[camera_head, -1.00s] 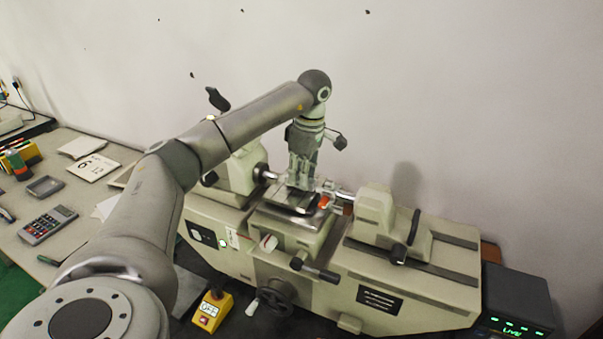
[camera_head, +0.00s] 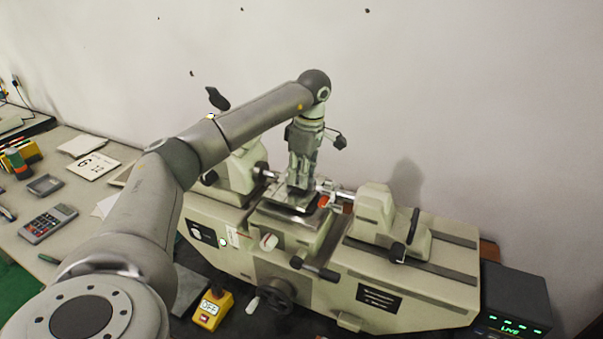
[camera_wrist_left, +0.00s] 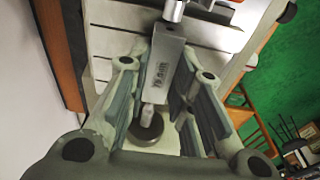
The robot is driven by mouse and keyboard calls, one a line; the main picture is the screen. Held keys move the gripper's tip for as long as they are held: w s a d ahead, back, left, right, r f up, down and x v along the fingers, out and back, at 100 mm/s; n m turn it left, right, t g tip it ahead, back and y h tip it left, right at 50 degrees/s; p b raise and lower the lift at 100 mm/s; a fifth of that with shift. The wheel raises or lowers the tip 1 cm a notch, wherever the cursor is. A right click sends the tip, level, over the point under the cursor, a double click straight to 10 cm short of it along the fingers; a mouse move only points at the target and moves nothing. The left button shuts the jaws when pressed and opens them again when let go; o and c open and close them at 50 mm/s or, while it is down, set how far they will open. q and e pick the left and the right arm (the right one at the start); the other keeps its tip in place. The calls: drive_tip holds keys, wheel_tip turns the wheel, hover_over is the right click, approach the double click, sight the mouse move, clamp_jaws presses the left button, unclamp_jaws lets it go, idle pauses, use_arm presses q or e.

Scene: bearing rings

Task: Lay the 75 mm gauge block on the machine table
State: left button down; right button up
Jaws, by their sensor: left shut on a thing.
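My left gripper (camera_head: 300,187) points down over the small machine table (camera_head: 265,221) at the middle of the measuring machine. In the left wrist view the gauge block (camera_wrist_left: 163,75) is a grey metal bar with dark lettering that seems to start with 75. It lies between the two fingers of the left gripper (camera_wrist_left: 168,88), which are shut on it. In the head view the fingers mostly hide the block, and I cannot tell whether its underside touches the table. My right gripper is not in view.
The machine's headstock (camera_head: 240,172) stands left of the gripper and the tailstock (camera_head: 374,210) right, with their spindles close to it. A red part (camera_head: 323,201) is beside the fingers. A yellow switch box (camera_head: 212,309) and a readout (camera_head: 515,300) stand nearby.

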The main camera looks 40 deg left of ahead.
use_arm(q)
drive_tip(key=shift+f, duration=0.25)
idle(0.6)
drive_tip(key=c, duration=1.2)
unclamp_jaws()
drive_tip(key=shift+r, duration=4.25)
drive_tip(key=shift+f, duration=0.1)
